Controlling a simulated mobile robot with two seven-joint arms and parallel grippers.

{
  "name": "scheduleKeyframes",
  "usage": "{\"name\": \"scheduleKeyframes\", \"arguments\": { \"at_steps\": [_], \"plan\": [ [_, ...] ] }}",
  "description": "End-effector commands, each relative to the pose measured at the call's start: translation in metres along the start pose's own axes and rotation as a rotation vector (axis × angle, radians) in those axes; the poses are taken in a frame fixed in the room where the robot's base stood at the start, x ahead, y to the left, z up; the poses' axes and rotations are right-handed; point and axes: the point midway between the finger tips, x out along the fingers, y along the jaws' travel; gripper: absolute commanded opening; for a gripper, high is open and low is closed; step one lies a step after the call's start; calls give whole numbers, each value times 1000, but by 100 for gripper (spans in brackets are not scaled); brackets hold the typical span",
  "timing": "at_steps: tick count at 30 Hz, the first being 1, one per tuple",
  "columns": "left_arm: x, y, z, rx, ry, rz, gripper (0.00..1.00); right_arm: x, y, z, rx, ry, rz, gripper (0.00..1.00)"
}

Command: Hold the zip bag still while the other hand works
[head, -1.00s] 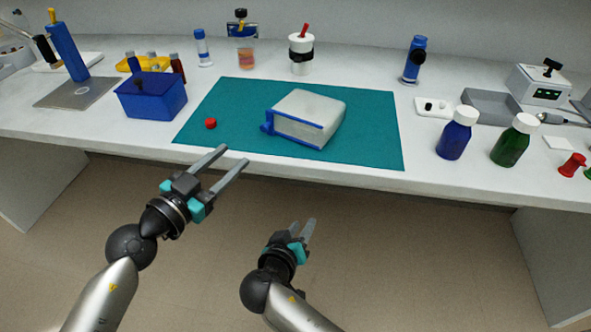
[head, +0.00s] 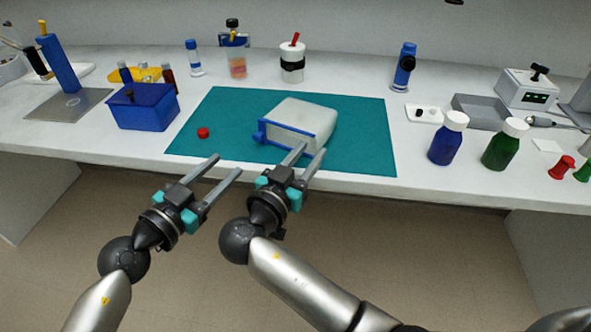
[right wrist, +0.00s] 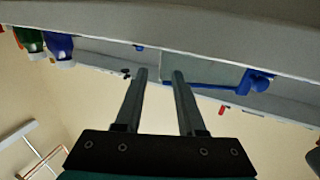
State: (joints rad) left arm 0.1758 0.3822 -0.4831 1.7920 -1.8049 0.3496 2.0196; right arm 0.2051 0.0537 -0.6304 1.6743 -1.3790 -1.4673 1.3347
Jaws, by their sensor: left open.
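The zip bag (head: 305,113) is a pale, puffy block with a blue zip edge and a blue slider at its left front corner. It lies on the teal mat (head: 360,140); its blue edge also shows in the right wrist view (right wrist: 215,86). My right gripper (head: 312,149) is open and empty, its fingertips over the mat's front edge, close in front of the bag; I cannot tell whether they touch it. Its parted fingers show in the right wrist view (right wrist: 159,71). My left gripper (head: 228,163) is open and empty near the bench's front edge, left of the bag.
A red cap (head: 203,132) lies on the mat's left part. A blue box (head: 143,110) stands left of the mat. A blue bottle (head: 447,142) and a green bottle (head: 502,148) stand to the right. The mat right of the bag is clear.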

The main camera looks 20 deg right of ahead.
Motion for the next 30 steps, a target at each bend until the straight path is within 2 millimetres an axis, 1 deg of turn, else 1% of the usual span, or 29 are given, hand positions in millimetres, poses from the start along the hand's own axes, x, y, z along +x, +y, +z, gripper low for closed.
{"name": "scheduleKeyframes", "arguments": {
  "at_steps": [1,6,9,12,18,25,26,30],
  "plan": [
    [0,0,0,0,0,0,50,12,0,-1,-3,4,1,39],
    [0,0,0,0,0,0,50,44,0,-1,-2,3,1,39],
    [0,0,0,0,0,0,50,58,0,-1,-2,2,1,39],
    [0,0,0,0,0,0,50,69,0,0,-2,1,0,39],
    [0,0,0,0,0,0,50,78,0,1,-1,-2,0,39],
    [0,0,0,0,0,0,50,79,0,1,-1,-2,-1,39],
    [0,0,0,0,0,0,50,79,0,1,-1,-2,-1,36],
    [0,0,0,0,0,0,50,78,0,1,-1,-1,-1,21]
  ]
}}
